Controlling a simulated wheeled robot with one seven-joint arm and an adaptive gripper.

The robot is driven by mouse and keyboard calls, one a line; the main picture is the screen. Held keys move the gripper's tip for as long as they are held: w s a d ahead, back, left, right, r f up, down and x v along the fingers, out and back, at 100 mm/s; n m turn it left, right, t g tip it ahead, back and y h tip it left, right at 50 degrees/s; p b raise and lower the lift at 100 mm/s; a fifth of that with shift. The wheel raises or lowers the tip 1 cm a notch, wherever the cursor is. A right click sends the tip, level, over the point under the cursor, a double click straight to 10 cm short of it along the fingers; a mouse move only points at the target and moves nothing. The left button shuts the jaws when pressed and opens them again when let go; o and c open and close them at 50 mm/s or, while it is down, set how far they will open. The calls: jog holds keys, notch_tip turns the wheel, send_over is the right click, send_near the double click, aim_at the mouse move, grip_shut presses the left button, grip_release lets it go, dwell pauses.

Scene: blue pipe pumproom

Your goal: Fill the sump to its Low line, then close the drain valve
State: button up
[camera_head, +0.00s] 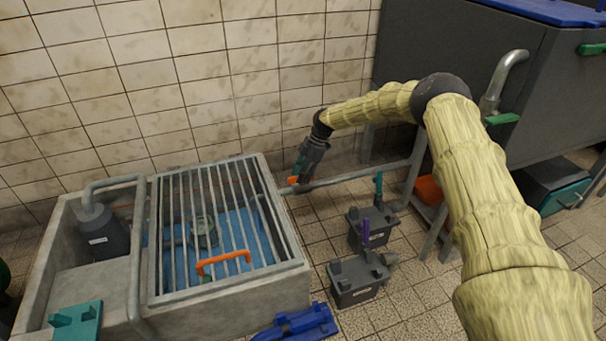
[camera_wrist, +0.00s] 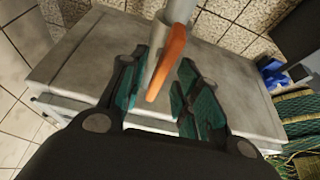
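The concrete sump (camera_head: 230,304) stands at the left in the head view under a grey bar grate (camera_head: 160,240) with an orange handle (camera_head: 223,262). Its inside looks blue through the bars. I cannot make out a Low line or the water level. A grey pipe (camera_head: 350,179) enters the sump's right side. An orange valve lever (camera_head: 293,180) sits at that pipe's sump end; it also shows in the wrist view (camera_wrist: 168,60). My gripper (camera_head: 300,173) is at the lever. In the wrist view its teal-padded fingers (camera_wrist: 160,92) are apart, with the lever between them and gaps visible.
A dark pump (camera_head: 103,236) sits in the sump's left bay. A large grey tank (camera_head: 455,75) with green handles fills the right.

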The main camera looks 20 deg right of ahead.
jog(key=v, duration=1.2)
